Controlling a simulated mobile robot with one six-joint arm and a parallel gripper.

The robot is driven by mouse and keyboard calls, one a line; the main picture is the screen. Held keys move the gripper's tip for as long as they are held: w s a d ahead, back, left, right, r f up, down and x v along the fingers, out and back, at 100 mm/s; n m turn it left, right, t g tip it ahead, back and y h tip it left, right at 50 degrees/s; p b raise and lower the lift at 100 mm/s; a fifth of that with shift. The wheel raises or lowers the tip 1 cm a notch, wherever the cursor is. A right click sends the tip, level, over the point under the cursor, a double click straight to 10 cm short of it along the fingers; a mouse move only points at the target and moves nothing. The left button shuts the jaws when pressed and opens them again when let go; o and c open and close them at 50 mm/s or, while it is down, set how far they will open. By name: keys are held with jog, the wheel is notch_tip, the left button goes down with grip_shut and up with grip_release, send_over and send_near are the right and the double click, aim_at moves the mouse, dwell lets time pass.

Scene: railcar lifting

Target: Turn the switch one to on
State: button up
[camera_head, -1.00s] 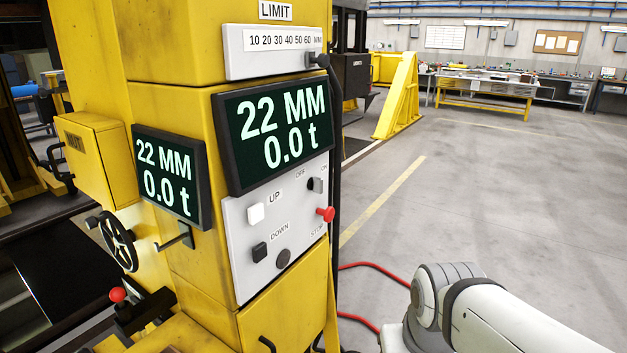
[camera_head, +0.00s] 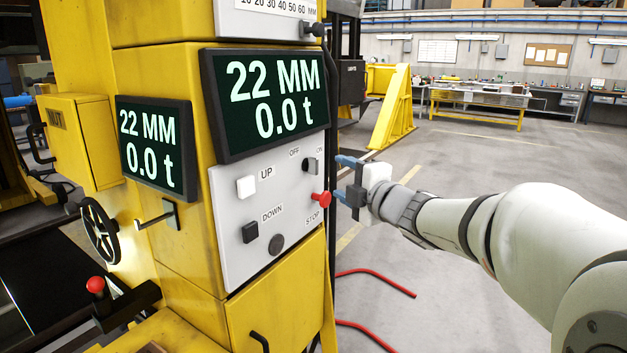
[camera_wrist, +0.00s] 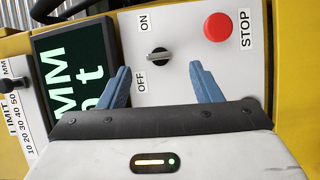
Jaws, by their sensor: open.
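The switch (camera_head: 311,165) is a small dark rotary knob between the OFF and ON labels on the grey control panel (camera_head: 237,219). In the wrist view the knob (camera_wrist: 158,55) lies ahead of my fingertips, about midway between them, and its pointer aims sideways, so I cannot tell which label it is set to. My gripper (camera_head: 340,178) has blue fingers, is open and empty, and stands just right of the panel; it also shows in the wrist view (camera_wrist: 158,78). No finger clearly touches the knob.
A red STOP button (camera_head: 321,199) sits just below the switch. A white UP button (camera_head: 246,187) and a dark DOWN button (camera_head: 250,232) are on the same panel. The display (camera_head: 268,102) above reads 22 MM, 0.0 t. Open floor lies to the right.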

aim_at(317, 167)
jog(key=shift+n+y, duration=0.4)
jog(key=shift+n, duration=0.2)
jog(key=x, duration=0.8)
jog(key=shift+s+a, duration=0.15)
jog(key=shift+a, duration=0.25)
jog(key=c, duration=1)
jog(key=shift+p, duration=0.3)
